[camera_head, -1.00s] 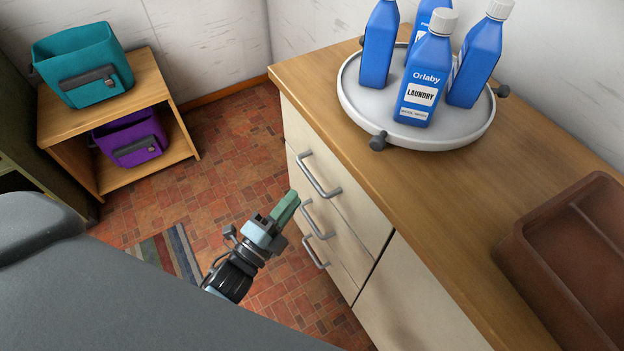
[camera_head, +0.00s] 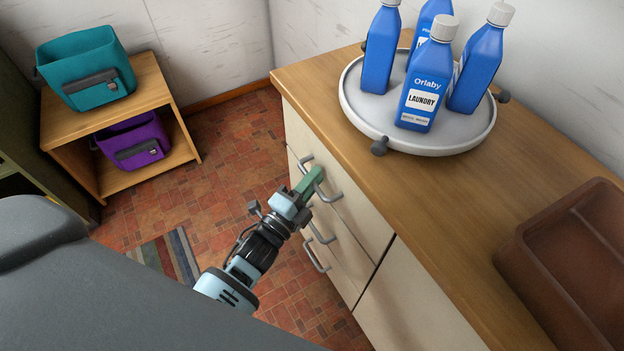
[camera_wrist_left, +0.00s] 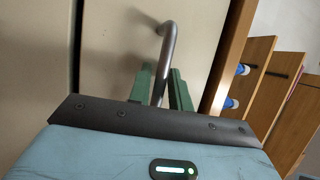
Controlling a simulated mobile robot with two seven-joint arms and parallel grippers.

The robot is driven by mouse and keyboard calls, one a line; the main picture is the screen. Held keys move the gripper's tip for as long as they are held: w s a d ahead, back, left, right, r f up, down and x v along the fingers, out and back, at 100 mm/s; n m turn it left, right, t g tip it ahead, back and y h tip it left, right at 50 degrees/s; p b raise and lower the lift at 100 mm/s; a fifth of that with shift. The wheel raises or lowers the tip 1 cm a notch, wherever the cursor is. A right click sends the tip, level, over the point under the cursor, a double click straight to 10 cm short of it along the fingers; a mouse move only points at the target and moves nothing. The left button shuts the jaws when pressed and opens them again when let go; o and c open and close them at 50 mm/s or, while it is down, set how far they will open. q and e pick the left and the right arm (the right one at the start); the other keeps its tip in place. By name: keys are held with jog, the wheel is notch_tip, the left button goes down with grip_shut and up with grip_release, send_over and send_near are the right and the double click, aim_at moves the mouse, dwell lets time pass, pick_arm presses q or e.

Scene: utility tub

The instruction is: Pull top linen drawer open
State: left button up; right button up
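The top linen drawer (camera_head: 352,208) is the upper of several cream fronts in the wooden-topped cabinet, and it looks flush. Its grey metal bar handle (camera_head: 334,195) is partly hidden by my left gripper (camera_head: 312,178), which is at it with green fingers. In the left wrist view, the handle (camera_wrist_left: 168,50) passes between the two fingers (camera_wrist_left: 161,88), one on each side. The fingers stand apart around the bar, and I see no clear grip on it. My right gripper is not in view.
Lower drawer handles (camera_head: 318,232) stick out just below my gripper. A low wooden shelf (camera_head: 60,125) with teal and purple bins stands at the left.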

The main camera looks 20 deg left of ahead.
pick_arm(q)
grip_shut()
jog(key=s+a+p, duration=0.3)
jog(key=s+a, duration=1.2)
jog(key=s, duration=0.4)
jog(key=shift+s, duration=0.25)
jog(key=shift+a, duration=0.1)
grip_release()
